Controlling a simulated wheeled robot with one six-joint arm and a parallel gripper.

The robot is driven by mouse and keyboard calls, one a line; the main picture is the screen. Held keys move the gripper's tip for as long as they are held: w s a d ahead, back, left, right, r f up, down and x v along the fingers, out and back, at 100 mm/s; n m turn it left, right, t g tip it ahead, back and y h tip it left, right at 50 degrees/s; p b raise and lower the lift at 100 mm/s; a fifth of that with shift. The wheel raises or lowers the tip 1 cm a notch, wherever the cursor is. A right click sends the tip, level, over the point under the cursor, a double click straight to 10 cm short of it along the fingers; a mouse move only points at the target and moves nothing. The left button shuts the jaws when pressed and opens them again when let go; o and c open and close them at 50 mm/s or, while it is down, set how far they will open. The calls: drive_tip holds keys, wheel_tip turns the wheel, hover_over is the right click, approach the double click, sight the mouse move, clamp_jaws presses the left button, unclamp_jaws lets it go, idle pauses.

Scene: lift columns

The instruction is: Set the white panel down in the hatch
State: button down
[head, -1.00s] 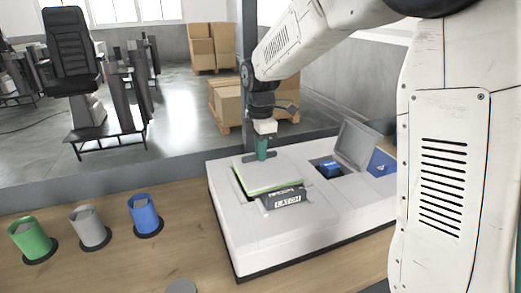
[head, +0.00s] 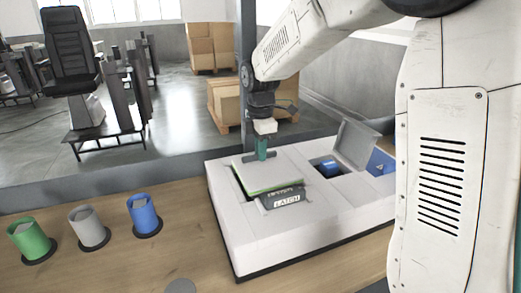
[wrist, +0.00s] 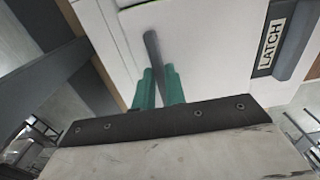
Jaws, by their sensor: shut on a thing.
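The white panel (head: 272,174) has a green edge and lies over the hatch (head: 238,181) in the white box, slightly askew in the head view. A dark gap shows along its left side; whether it touches the rim, I cannot tell. My gripper (head: 262,157) is above the panel's far edge. In the wrist view, its green fingers (wrist: 159,88) are shut on the panel's grey bar handle (wrist: 152,48), with the white panel (wrist: 205,40) behind. A dark latch block labelled LATCH (head: 285,198) sits at the panel's near edge; it also shows in the wrist view (wrist: 274,42).
The white box (head: 300,235) stands on a wooden bench. To the right are an open grey lid (head: 357,145) and a compartment holding a blue item (head: 328,168). Green (head: 32,240), grey (head: 89,227) and blue (head: 145,214) cups stand at left.

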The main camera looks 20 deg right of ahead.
drive_tip(key=shift+f, duration=0.55)
idle(1.1)
drive_tip(key=c, duration=1.4)
unclamp_jaws()
drive_tip(key=shift+o, duration=0.2)
drive_tip(key=shift+r, duration=3.5)
